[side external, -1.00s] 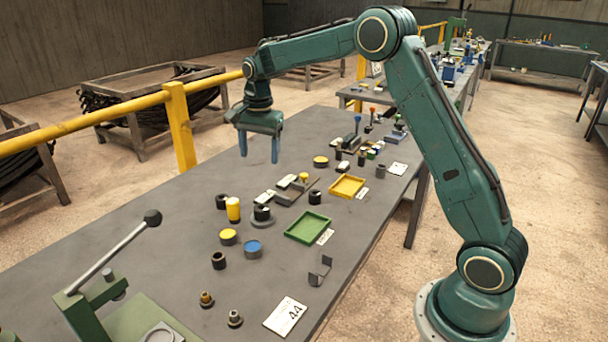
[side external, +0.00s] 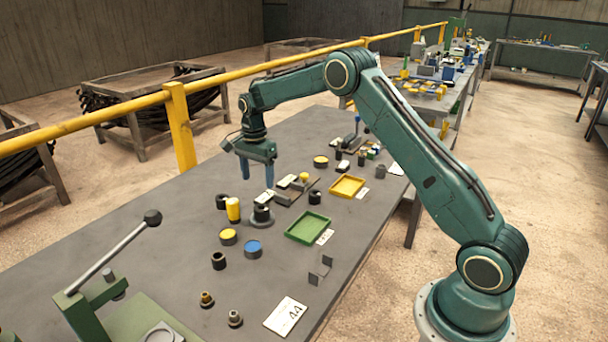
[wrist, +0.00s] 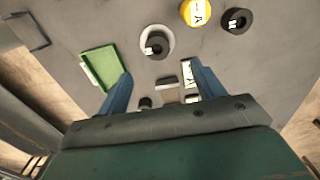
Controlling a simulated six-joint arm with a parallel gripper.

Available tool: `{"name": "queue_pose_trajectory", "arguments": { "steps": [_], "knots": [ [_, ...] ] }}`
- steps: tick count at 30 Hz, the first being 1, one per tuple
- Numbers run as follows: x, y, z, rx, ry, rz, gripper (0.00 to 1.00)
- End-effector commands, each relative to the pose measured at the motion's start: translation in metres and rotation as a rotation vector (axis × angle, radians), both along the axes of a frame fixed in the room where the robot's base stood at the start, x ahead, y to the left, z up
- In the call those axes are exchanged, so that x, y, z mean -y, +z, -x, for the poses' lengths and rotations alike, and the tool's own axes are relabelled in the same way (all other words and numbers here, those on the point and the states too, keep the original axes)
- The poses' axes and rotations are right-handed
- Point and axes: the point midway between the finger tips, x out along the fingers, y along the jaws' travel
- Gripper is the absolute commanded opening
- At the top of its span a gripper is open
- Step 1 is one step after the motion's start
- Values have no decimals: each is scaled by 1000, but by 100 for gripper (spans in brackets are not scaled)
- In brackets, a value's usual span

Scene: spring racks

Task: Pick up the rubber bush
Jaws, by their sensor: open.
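Several black, ring-like bushes are in view, and I cannot tell which one the task means. One black bush (side external: 222,202) stands beside a yellow cylinder (side external: 233,210); in the wrist view this bush (wrist: 237,21) is at upper right. Another black bush (side external: 218,261) stands nearer the camera, and one (side external: 315,198) stands near the green tray. A black part (side external: 262,213) sits on a grey flanged base (side external: 259,223). My gripper (side external: 257,173) is open and empty, pointing down above the table; its fingers (wrist: 161,69) frame the lower middle of the wrist view.
A green tray (side external: 291,237) and a yellow tray (side external: 334,194) lie on the right side. Yellow-topped (side external: 228,237) and blue-topped (side external: 253,249) cylinders stand in front. A lever press (side external: 105,300) occupies the near left.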

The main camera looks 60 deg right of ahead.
Motion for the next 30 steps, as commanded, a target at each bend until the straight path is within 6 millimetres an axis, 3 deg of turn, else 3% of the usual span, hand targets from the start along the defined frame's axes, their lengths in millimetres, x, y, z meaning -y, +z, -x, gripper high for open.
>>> {"name": "queue_pose_trajectory", "arguments": {
  "steps": [10,23,30],
  "knots": [
    [0,-51,1,-4,1,-1,67],
    [0,-63,1,-2,1,0,67],
    [0,-84,5,-4,1,-1,67]
  ]
}}
